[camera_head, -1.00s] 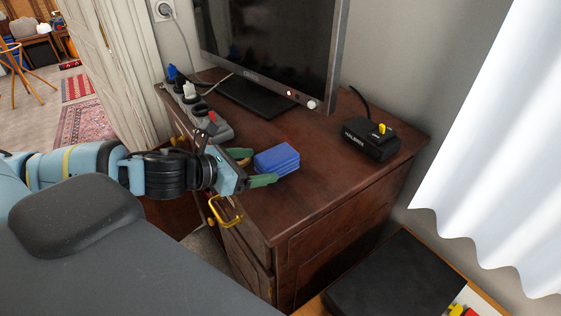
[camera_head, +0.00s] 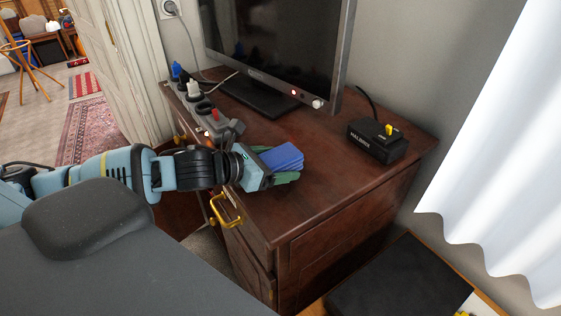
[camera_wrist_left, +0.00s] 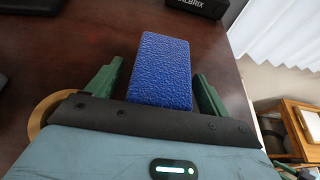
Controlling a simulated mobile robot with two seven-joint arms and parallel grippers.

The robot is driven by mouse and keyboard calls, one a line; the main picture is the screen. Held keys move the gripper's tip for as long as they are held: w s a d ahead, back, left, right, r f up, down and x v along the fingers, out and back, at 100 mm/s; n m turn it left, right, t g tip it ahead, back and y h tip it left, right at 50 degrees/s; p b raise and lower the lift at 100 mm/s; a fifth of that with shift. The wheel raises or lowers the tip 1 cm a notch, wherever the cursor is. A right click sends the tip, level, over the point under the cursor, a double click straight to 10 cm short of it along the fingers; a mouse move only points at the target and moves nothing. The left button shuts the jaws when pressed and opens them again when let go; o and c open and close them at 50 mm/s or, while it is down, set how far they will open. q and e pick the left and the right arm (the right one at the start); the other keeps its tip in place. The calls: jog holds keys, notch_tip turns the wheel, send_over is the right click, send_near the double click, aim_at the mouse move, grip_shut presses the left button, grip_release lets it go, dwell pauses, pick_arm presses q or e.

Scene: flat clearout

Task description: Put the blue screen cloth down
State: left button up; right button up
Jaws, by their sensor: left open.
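The blue screen cloth (camera_head: 281,157) is a folded, textured blue block on top of the dark wooden cabinet (camera_head: 330,184). In the left wrist view the cloth (camera_wrist_left: 161,70) lies between the two green fingers, with gaps on both sides. My left gripper (camera_head: 274,165) is open around the cloth, low over the cabinet top near its front edge; it also shows in the left wrist view (camera_wrist_left: 157,84). The cloth looks flat on the wood. My right gripper is not in view.
A monitor (camera_head: 275,45) stands behind the cloth. A power strip (camera_head: 208,115) with plugs lies at the left. A black box with a yellow switch (camera_head: 376,142) sits at the back right. Yellow drawer handles (camera_head: 227,212) stick out in front. The cabinet top's right half is mostly clear.

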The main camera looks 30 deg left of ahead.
aim_at(276, 156)
pick_arm(q)
jog(key=shift+c, duration=0.3)
jog(key=c, duration=1.1)
jog(key=shift+r, duration=0.15)
notch_tip(276, 156, up, 10)
jog(key=shift+f, duration=0.15)
